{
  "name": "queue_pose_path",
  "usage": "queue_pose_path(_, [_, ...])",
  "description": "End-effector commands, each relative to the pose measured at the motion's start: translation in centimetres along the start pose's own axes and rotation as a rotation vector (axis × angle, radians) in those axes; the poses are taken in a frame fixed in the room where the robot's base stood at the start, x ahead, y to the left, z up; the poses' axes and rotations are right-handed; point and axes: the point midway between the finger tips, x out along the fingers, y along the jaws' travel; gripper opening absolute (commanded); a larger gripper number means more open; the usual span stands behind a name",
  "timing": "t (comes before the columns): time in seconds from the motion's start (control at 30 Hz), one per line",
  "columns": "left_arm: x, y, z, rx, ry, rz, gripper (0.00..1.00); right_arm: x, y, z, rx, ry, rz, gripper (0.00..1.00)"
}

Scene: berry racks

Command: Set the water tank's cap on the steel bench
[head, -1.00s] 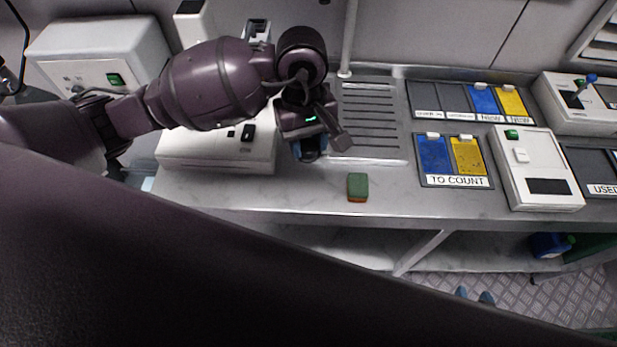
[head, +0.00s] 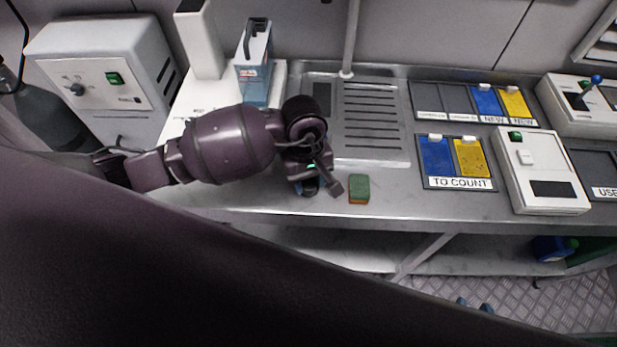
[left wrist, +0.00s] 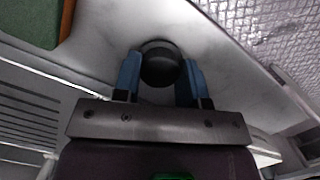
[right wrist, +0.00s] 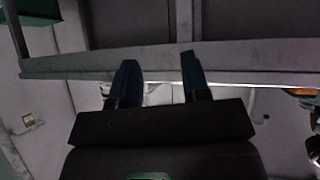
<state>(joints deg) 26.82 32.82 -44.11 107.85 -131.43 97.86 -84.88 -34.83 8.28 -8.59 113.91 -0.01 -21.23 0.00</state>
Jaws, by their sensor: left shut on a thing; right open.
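My left gripper (head: 312,186) is low over the front part of the steel bench (head: 250,200), left of a green and orange sponge. In the left wrist view its blue fingers (left wrist: 160,82) are shut on the round black cap (left wrist: 160,66), which is at or just above the bench surface; I cannot tell if it touches. The water tank (head: 254,75), a clear bluish box with a handle, stands at the back left on a white machine. My right gripper (right wrist: 158,85) is open and empty in the right wrist view, facing a grey bench edge and frame.
The sponge (head: 359,189) lies close to the right of my left gripper. A slotted drain panel (head: 375,120) is behind it. The "TO COUNT" tray (head: 455,183) and a white device (head: 540,172) stand further right. The bench front edge is near.

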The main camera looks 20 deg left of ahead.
Motion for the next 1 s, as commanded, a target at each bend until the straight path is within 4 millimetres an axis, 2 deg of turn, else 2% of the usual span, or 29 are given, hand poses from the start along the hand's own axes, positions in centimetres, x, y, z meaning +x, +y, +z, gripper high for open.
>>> queue_pose_path(0.33, [0.3, 0.1, -0.1, 0.000, 0.001, 0.001, 0.17, 0.5, -0.1, -1.3, -0.002, 0.027, -0.003, 0.43])
queue_pose_path(0.37, [0.3, 0.1, -0.1, 0.000, 0.001, 0.002, 0.40, 0.5, -0.1, -1.3, -0.003, 0.029, -0.003, 0.43])
queue_pose_path(0.5, [0.2, 0.1, -0.1, 0.000, 0.001, 0.002, 0.62, 0.5, -0.1, -1.4, -0.002, 0.028, -0.003, 0.43])
queue_pose_path(0.53, [0.2, 0.1, -0.1, 0.000, 0.001, 0.002, 0.64, 0.5, -0.1, -1.3, -0.002, 0.027, -0.003, 0.43])
queue_pose_path(0.83, [0.0, 0.1, 0.0, 0.000, 0.001, 0.002, 0.64, 0.2, -0.1, -0.8, 0.001, 0.015, -0.001, 0.43])
queue_pose_path(1.0, [-1.5, 0.1, -0.1, 0.001, 0.003, 0.003, 0.64, 0.0, -0.1, -0.5, 0.003, 0.009, 0.000, 0.43])
